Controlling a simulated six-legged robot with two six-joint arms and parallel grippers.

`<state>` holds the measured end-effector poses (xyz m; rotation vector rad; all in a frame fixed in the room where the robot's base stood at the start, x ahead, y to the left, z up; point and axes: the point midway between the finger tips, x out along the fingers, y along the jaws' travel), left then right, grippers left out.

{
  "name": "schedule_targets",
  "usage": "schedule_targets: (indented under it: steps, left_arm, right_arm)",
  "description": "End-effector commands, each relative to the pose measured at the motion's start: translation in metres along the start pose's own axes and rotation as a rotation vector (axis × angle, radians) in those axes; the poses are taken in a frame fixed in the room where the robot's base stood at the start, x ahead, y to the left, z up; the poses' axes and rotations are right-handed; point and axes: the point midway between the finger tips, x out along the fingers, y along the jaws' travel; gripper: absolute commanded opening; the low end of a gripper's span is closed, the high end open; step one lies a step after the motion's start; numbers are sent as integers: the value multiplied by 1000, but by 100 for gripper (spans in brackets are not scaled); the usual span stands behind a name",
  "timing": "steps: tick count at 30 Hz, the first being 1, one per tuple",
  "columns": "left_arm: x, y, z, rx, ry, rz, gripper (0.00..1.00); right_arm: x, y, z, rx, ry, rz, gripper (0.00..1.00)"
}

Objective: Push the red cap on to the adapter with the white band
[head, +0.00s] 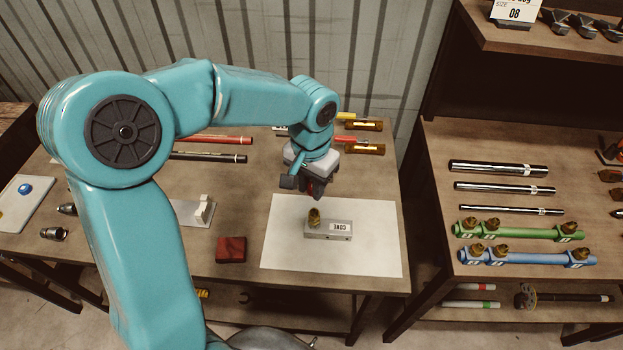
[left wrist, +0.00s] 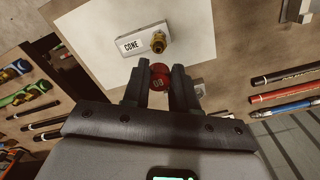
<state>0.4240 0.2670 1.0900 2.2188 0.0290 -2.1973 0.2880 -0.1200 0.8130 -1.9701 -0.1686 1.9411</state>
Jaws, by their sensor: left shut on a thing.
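My left gripper (head: 315,190) is shut on the red cap (left wrist: 159,77), which sits between its fingertips in the left wrist view and has pale markings on its face. A brass adapter (head: 314,216) stands on the grey block labelled CONE (head: 338,230); the adapter also shows in the left wrist view (left wrist: 158,42). The gripper and cap are above and just behind the adapter in the head view, with a gap between cap and adapter in the left wrist view. I cannot make out a white band on this adapter. My right gripper is not in view.
The block lies on a white sheet (head: 375,255), mostly clear. A dark red block (head: 230,250) and a grey stand (head: 200,212) are to its left. The right-hand shelf holds chrome tubes (head: 498,168) and green (head: 520,232) and blue (head: 525,257) bars with brass fittings.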

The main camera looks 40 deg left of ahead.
Motion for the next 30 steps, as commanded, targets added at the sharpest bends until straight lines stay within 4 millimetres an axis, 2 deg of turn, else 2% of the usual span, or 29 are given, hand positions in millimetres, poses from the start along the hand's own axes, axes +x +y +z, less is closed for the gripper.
schedule_targets:
  steps: [11,24,30]
  left_arm:
    - [5,2,4,0,0,0,0]
    - [48,1,3,-1,-2,0,0]
    - [58,1,2,-1,-1,0,0]
  right_arm:
    - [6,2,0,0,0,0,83]
    - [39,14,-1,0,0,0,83]
    - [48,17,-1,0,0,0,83]
